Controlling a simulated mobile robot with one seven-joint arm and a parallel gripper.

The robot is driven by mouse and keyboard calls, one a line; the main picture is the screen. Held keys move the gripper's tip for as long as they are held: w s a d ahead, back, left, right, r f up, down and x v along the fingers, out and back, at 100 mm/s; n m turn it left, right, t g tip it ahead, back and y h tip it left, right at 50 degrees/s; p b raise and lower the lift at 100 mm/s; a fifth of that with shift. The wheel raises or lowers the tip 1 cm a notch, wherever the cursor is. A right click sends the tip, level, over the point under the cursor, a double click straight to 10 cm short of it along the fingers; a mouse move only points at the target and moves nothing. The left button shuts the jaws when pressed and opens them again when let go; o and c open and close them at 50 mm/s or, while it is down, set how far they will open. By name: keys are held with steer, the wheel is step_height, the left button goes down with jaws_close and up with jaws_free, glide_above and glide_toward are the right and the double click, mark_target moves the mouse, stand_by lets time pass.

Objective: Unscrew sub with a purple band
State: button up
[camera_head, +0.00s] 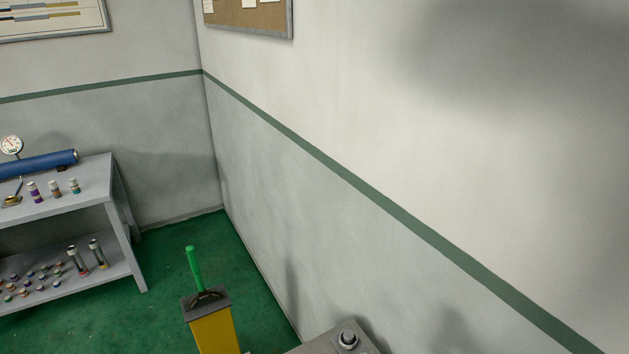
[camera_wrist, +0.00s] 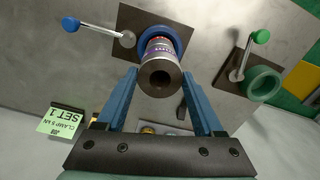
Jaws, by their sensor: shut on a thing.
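In the wrist view, a dark metal sub (camera_wrist: 160,75) faces me with its round bore. A band with purple and some red shows behind its front end. It sits in the ring of a blue vise (camera_wrist: 178,43), whose blue-knobbed handle sticks out to the left. My gripper (camera_wrist: 158,76) has its two blue fingers on either side of the sub, shut on it. How far the sub is threaded into what is behind it is hidden. My gripper is not visible in the head view.
A green vise (camera_wrist: 262,84) with a green-knobbed handle stands to the right in the wrist view. A green card (camera_wrist: 60,122) reads "CLAMP 5 kN SET 1". In the head view, a grey bench (camera_head: 95,178) at left holds banded fittings, one purple (camera_head: 35,192). A yellow pedestal (camera_head: 213,330) stands ahead.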

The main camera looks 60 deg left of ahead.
steer(key=n+p, duration=0.2)
steer(key=shift+r+n, duration=0.25)
steer(key=shift+n, duration=0.05)
steer(key=n+p, duration=0.2)
steer(key=n, duration=0.2)
steer(key=n+p, duration=0.2)
steer(key=n, duration=0.2)
steer(key=n+p, duration=0.1)
steer(key=n, duration=0.2)
steer(key=shift+f, duration=0.1)
steer(key=shift+f+n, duration=0.1)
steer(key=shift+n, duration=0.3)
